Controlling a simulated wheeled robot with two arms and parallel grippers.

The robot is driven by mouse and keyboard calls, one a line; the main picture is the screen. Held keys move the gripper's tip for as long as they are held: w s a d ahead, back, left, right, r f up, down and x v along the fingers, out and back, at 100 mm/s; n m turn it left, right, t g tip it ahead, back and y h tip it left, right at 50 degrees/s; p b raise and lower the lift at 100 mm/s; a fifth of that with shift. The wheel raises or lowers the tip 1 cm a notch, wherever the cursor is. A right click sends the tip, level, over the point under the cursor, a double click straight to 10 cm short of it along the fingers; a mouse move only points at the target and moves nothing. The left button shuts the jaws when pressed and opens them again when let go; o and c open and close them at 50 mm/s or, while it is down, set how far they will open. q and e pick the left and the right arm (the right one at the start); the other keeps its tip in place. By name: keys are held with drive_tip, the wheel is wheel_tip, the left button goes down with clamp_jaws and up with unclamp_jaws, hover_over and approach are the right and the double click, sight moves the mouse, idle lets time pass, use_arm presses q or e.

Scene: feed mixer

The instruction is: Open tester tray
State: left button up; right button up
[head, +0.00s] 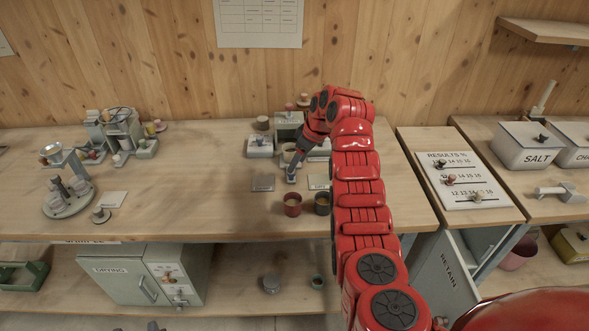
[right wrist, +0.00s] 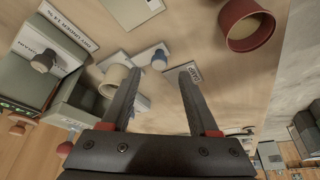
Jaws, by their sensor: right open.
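The tester is a grey-green box (head: 288,125) at the back of the bench, partly hidden by my right arm. In the right wrist view its body (right wrist: 25,75) is at the left, upside down. An open-topped grey-green tray part (right wrist: 70,112) sits beside it, with a cream cup (right wrist: 113,80) near its edge; I cannot tell how far out the tray is. My right gripper (head: 291,177) points down in front of the tester. In the right wrist view its fingers (right wrist: 157,80) are apart with nothing held between them. My left gripper is not in view.
A red cup (head: 292,204) and a dark cup (head: 322,203) stand near the bench front; the red one also shows in the right wrist view (right wrist: 245,28). The bench's left middle is mostly clear.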

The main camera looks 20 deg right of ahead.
drive_tip(key=p+v, duration=0.1)
drive_tip(key=v, duration=1.2)
drive_tip(key=shift+p, duration=0.35)
drive_tip(key=shift+s, duration=0.1)
